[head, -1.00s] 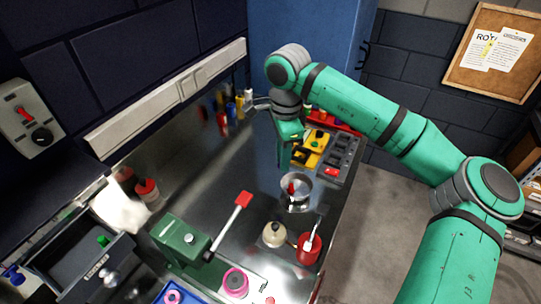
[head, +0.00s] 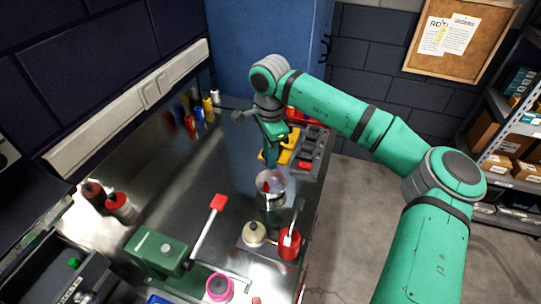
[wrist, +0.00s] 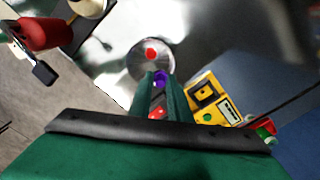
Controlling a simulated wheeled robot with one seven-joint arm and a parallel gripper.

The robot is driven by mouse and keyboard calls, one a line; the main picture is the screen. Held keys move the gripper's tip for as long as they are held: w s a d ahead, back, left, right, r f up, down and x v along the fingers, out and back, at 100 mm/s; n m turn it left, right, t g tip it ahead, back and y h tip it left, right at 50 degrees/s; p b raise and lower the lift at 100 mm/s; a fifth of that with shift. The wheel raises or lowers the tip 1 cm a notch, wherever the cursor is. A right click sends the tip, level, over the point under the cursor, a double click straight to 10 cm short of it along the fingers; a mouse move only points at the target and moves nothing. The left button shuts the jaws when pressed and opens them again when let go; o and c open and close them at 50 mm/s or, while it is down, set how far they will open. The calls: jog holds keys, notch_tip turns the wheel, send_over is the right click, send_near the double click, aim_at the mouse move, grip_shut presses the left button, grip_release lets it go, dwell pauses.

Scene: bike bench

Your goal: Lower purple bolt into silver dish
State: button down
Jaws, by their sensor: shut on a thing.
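My gripper (wrist: 160,77) is shut on the purple bolt (wrist: 159,81), whose purple end shows between the fingertips in the wrist view. The silver dish (wrist: 136,67) is a round bowl just beyond the fingertips, with a red piece (wrist: 151,54) inside it. In the head view my gripper (head: 270,161) points down at the back edge of the silver dish (head: 281,183). The bolt is not clear there, and I cannot tell its exact height above the dish.
A cream pot (head: 254,234) and a red pot (head: 289,246) stand in front.

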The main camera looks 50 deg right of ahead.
jog(key=shift+s+f, duration=0.1)
dwell(0.4)
jog(key=shift+f, duration=1.4)
jog(key=c, duration=1.6)
grip_release()
jog(key=shift+o, duration=0.2)
jog(key=shift+r, duration=0.1)
notch_tip(320, 180, up, 11)
jog(key=shift+f, duration=0.2)
